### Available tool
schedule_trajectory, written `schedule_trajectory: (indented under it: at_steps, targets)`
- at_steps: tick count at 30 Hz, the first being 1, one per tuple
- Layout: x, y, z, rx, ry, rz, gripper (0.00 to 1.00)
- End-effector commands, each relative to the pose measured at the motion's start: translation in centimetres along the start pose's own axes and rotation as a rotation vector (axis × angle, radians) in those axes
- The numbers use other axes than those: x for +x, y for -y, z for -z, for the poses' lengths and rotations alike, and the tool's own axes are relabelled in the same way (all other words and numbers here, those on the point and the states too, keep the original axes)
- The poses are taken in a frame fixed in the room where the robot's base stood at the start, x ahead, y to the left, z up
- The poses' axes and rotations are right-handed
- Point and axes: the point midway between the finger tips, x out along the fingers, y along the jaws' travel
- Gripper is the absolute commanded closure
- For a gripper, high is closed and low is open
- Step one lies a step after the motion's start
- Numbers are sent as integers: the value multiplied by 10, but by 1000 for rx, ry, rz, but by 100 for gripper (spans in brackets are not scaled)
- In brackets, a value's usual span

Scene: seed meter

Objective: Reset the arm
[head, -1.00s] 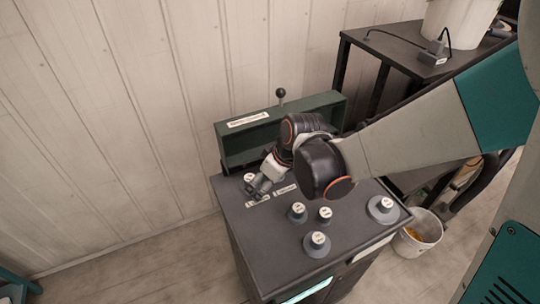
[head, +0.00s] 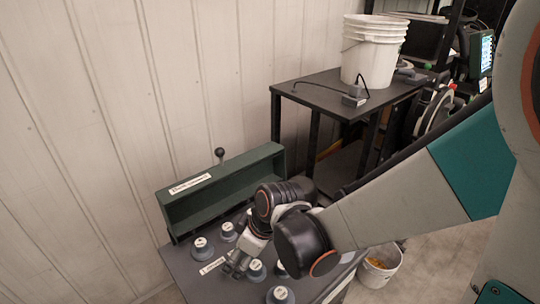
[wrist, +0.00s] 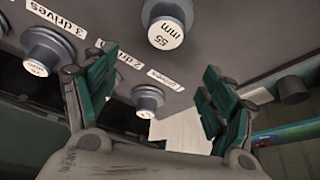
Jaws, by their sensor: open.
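My gripper (head: 232,268) hangs over the grey cabinet top (head: 180,262), in front of the green box. Several grey knobs with white labelled caps stand on the cabinet top. One knob (head: 201,246) is at the left, another (head: 228,231) is close to the box, and one (head: 256,270) is just right of the gripper. In the wrist view a large knob marked "55 mm" (wrist: 166,30) is beyond the fingers.
A green open-fronted box (head: 220,187) with a black ball lever (head: 219,153) stands at the cabinet's back edge. A dark table (head: 325,96) holds stacked white buckets (head: 371,50) and a small corded device (head: 355,97). A white bucket (head: 380,268) stands on the floor at right.

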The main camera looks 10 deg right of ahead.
Motion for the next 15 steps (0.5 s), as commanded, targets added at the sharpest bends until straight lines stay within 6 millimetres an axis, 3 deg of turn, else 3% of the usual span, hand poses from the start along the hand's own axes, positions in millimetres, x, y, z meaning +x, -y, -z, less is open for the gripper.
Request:
schedule_trajectory:
  at_steps: [7,15]
  targets:
    - [-22,-6,-5,66,-7,-38,23]
    - [-84,-24,-24,288,-42,-163,23]
